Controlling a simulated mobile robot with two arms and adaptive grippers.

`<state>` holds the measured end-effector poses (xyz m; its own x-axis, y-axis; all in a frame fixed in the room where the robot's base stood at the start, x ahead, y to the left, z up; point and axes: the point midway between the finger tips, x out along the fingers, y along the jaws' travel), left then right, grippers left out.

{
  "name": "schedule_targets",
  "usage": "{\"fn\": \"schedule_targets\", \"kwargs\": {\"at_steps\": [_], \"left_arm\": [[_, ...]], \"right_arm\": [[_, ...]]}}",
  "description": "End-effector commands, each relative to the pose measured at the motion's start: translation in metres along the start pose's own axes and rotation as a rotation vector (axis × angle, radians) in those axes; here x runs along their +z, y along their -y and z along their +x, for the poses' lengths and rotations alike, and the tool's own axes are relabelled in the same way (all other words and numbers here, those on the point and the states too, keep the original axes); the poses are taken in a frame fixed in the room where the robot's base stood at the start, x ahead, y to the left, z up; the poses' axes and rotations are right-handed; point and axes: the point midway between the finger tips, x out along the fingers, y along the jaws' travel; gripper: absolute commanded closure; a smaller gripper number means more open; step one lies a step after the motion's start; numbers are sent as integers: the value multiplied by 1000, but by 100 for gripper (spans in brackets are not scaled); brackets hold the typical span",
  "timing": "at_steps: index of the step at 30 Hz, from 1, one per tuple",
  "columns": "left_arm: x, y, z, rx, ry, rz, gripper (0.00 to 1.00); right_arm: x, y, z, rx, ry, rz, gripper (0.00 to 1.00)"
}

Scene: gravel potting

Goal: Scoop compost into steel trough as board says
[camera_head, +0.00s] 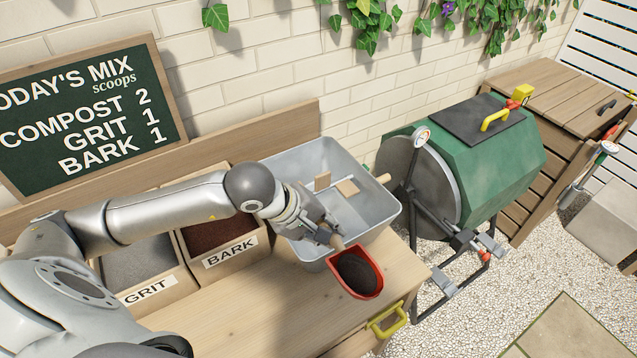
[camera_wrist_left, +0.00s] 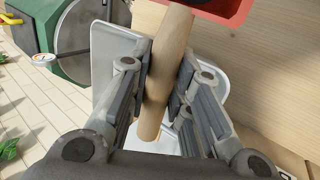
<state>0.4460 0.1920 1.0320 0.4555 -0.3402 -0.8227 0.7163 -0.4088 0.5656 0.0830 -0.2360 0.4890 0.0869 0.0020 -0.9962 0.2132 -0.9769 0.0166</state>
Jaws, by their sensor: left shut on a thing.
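The board (camera_head: 85,115) reads compost 2, grit 1, bark 1. The steel trough (camera_head: 300,160) stands on the bench, with small pale wooden pieces showing inside; its bottom is partly hidden by my arm. My left gripper (camera_head: 328,236) is shut on the wooden handle of the red scoop (camera_head: 376,290). The handle (camera_wrist_left: 162,90) lies between the fingers in the left wrist view. The scoop hangs at the trough's near right side, over the bench edge area; its inside looks dark, and I cannot tell whether that is compost or shadow. My right gripper is out of view.
Wooden boxes labelled grit (camera_head: 150,292) and bark (camera_head: 232,256) stand left of the trough, partly behind my arm. A green tumbler (camera_head: 500,150) on a dark frame stands to the right.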

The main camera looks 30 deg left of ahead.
Motion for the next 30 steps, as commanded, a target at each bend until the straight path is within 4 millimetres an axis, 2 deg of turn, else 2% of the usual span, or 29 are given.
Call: {"fn": "schedule_targets", "kwargs": {"at_steps": [11, 20, 23, 30], "left_arm": [[-13, 0, 18, 44, -340, -485, 100], [-31, -8, 27, 84, -687, -978, 100], [-39, -16, 27, 99, -825, -1172, 100], [-74, -24, 23, 127, -1148, -1629, 100]], "right_arm": [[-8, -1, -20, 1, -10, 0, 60], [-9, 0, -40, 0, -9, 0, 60], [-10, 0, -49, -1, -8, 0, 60], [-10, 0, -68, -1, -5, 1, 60]]}}
